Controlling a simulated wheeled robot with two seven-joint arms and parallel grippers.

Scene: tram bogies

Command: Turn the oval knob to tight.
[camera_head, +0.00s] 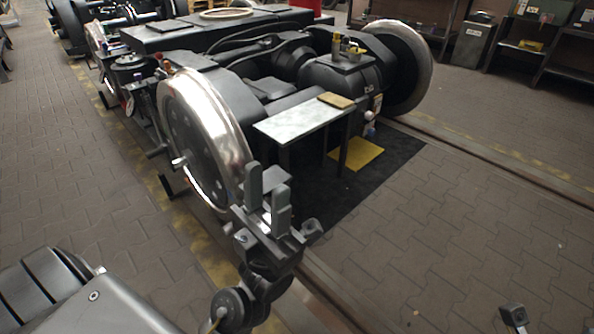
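My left gripper (268,196) is in front of the near shiny wheel (205,135) of the bogie. Its two upright grey fingers stand apart with nothing between them. I cannot make out an oval knob for certain. A small round, pale-and-blue fitting (370,131) shows low on the bogie's dark end housing (345,82), right of the small table. It is well beyond my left gripper and not touched. A small dark part (514,316) at the bottom right edge may be the tip of my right gripper; its state cannot be read.
A small grey table (300,118) with a tan block (336,100) on it stands between the wheels. A yellow sheet (356,154) lies on the black mat (395,158). Rails (500,160) run along the floor. Paving at right is open. Shelving (565,50) stands at back right.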

